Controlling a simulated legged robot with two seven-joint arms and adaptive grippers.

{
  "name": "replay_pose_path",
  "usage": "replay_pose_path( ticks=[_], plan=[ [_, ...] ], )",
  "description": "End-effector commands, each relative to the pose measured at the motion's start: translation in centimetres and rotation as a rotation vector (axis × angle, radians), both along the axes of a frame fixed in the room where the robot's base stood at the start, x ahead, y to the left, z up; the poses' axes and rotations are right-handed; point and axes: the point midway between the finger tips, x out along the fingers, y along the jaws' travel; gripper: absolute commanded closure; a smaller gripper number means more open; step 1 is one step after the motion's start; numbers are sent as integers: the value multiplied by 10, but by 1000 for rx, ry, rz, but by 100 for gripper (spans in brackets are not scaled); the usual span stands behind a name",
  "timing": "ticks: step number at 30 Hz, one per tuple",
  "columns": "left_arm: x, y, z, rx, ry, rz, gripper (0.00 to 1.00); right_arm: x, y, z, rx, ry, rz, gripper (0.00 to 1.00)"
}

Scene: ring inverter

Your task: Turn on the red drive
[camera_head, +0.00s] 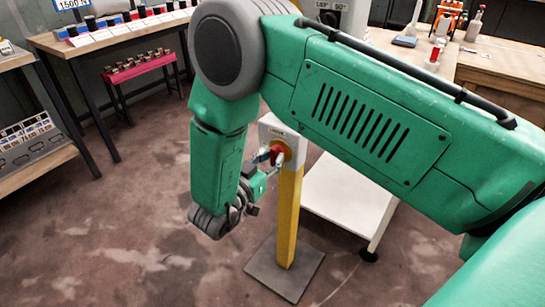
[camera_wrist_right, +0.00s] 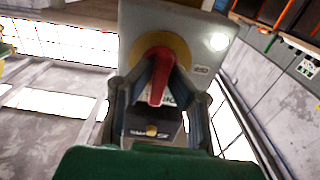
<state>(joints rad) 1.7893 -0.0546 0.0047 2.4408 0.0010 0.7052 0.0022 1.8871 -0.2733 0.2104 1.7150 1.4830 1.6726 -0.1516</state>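A red rotary switch knob (camera_head: 283,150) is on the front of a light grey box (camera_head: 290,136) on top of a yellow post. In the right wrist view the knob (camera_wrist_right: 158,76) has a red handle on a yellow round plate (camera_wrist_right: 148,44). My right gripper (camera_head: 268,158) is at the front of the box. In the wrist view its dark fingers (camera_wrist_right: 160,82) stand one on each side of the red handle, apart from each other, with the handle between them. I cannot tell whether a finger touches it. My left gripper is not in view.
The yellow post (camera_head: 288,220) stands on a dark square plate (camera_head: 285,268). A white low cart or table (camera_head: 345,200) is close behind it at right. A workbench (camera_head: 505,68) is at the back right. Shelves and a bench with cups (camera_head: 115,30) are at left. Floor at lower left is clear.

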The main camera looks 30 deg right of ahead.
Motion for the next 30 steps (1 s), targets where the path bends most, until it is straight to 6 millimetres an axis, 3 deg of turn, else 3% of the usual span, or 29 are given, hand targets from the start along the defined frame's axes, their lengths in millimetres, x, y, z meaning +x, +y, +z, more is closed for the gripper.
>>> replay_pose_path(
  ticks=[14,30],
  plan=[
    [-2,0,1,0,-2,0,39,-3,8,0,-1,1,1,67],
    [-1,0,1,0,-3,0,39,-41,101,-2,1,4,2,67]
  ],
)
